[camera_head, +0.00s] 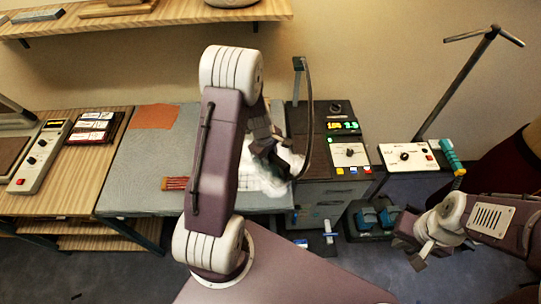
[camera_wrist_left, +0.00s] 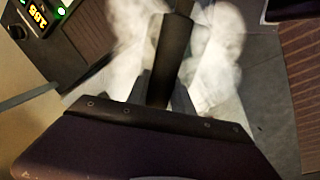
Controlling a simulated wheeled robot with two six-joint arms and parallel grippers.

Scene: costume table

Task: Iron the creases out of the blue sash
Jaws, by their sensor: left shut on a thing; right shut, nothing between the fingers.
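My left gripper (camera_head: 268,150) is over the right part of the grey ironing surface (camera_head: 140,160). It is shut on a dark handle (camera_wrist_left: 172,60), seemingly the iron's, which stands between the fingers in the left wrist view. White steam (camera_wrist_left: 218,50) billows on both sides of the handle and also shows in the head view (camera_head: 280,178). The iron's sole is hidden by the gripper and steam. I cannot make out the blue sash; the area under the iron is covered. My right gripper (camera_head: 424,252) is shut and empty, low at the right, away from the board.
An orange cloth (camera_head: 155,116) and a red striped bundle (camera_head: 176,183) lie on the board. A control station (camera_head: 346,153) with lit digits stands right of it, with a post and hose. A white control box (camera_head: 408,156) is further right. A wall shelf (camera_head: 150,17) runs above.

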